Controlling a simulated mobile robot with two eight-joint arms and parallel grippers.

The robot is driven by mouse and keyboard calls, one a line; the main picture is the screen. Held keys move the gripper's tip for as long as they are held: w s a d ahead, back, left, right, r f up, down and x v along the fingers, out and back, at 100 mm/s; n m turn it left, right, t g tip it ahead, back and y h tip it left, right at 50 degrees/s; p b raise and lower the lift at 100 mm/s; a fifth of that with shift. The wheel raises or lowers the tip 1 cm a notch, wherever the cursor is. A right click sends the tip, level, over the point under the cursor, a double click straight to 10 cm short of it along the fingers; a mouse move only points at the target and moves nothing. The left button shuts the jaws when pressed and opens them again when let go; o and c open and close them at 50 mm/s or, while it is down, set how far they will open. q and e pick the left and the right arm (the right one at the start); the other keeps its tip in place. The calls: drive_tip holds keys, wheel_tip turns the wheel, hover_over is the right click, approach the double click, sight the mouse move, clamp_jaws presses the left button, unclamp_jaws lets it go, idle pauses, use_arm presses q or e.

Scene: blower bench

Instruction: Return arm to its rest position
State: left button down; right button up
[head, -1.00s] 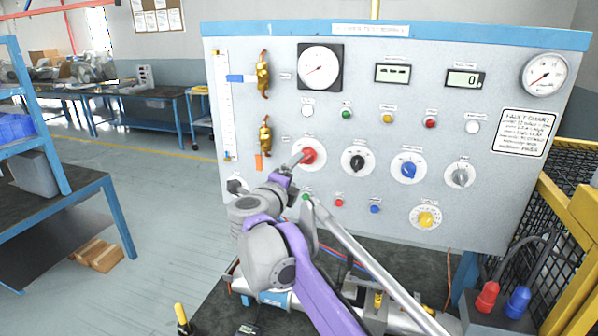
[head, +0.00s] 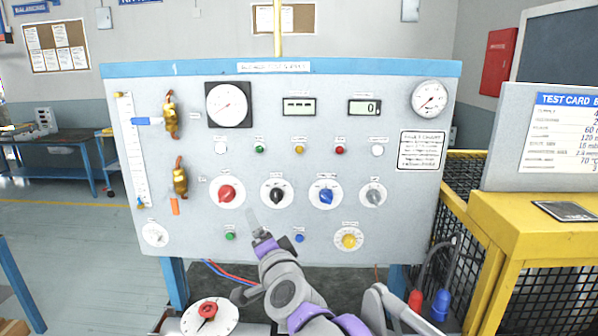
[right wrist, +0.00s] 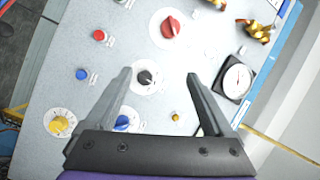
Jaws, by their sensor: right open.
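My right gripper (head: 252,218) is in front of the grey control panel (head: 300,175), below and between the red knob (head: 227,194) and the black knob (head: 277,191). In the right wrist view its two fingers (right wrist: 158,76) are spread wide with nothing between them gripped. The black knob (right wrist: 146,77) shows between the fingers, behind them on the panel. The red knob (right wrist: 171,27) shows beyond the fingertips. The purple and grey right arm rises from the bottom of the head view. My left gripper is not in view.
The panel also has a blue knob (head: 326,196), a grey knob (head: 373,195), a yellow knob (head: 349,240) and brass valves (head: 180,182). A yellow stand (head: 530,225) is at right. Open floor (head: 75,260) lies at left.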

drive_tip(key=s+d+f+n+g+h, duration=0.3)
drive_tip(key=s+d+f+n+g, duration=0.1)
drive_tip(key=s+d+f, duration=0.9)
drive_tip(key=s+d+f+n+g+h, duration=0.3)
drive_tip(key=s+d+f+n+g, duration=0.2)
drive_tip(key=s+d+f, duration=0.8)
drive_tip(key=s+f+g, duration=0.1)
drive_tip(key=s+f, duration=0.2)
drive_tip(key=f, duration=0.3)
drive_tip(key=shift+s+d+f+g, duration=0.2)
drive_tip(key=shift+s+f+g, duration=0.1)
drive_tip(key=shift+s+g, duration=0.1)
drive_tip(key=shift+c, duration=0.2)
